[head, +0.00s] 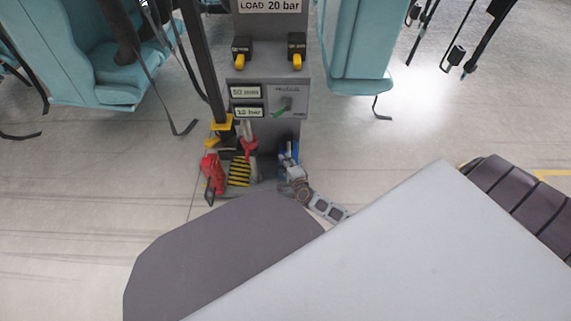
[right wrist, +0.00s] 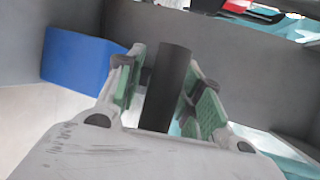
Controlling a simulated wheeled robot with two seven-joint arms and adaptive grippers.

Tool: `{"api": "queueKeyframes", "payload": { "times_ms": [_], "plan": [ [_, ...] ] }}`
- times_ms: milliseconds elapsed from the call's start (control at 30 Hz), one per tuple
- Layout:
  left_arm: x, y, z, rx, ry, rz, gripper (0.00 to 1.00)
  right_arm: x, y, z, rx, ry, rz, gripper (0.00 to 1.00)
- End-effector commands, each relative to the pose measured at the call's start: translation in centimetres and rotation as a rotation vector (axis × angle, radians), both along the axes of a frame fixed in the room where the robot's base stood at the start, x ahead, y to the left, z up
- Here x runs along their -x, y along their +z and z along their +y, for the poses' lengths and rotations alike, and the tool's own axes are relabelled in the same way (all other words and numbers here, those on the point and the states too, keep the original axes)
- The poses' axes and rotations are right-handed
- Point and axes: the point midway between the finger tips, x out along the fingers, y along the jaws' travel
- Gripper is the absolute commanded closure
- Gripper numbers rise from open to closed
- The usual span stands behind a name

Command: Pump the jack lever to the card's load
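A card reading "LOAD 20 bar" (head: 270,7) is at the top of a grey post in the head view. Below it a panel (head: 285,95) carries a gauge label reading "12 bar" (head: 249,112) and a green knob (head: 284,108). My right gripper (head: 290,163) is low at the post's right side, by a blue part (head: 283,150). In the right wrist view a dark round bar (right wrist: 168,88) stands between its green-padded fingers. Whether both pads press on it is unclear. Which part this bar belongs to is hidden in the head view. My left gripper is not in view.
Red parts (head: 213,173) and a yellow-black striped plate (head: 240,172) are at the post's foot. Two yellow-tipped black fittings (head: 241,55) are above the panel. Teal seats (head: 85,55) with hanging straps stand left and right. The pale floor (head: 80,200) is open at left.

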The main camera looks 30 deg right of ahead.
Motion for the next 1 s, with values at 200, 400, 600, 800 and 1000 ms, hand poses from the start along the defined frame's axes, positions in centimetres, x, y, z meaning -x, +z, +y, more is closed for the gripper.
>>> {"api": "queueKeyframes", "payload": {
  "times_ms": [200,400,600,800,1000],
  "plan": [
    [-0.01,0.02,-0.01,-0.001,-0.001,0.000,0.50,0.01,0.02,0.02,0.000,0.000,0.000,0.65],
    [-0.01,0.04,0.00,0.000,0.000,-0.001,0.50,0.02,0.02,0.02,0.000,0.000,0.000,0.91],
    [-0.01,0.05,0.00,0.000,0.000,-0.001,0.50,0.03,0.01,0.02,-0.001,0.001,0.000,1.00],
    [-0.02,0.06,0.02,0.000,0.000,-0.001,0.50,0.06,-0.03,0.03,-0.003,0.000,0.001,1.00],
    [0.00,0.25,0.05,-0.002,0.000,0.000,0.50,0.10,0.01,0.06,-0.007,0.000,0.005,1.00]
  ]
}}
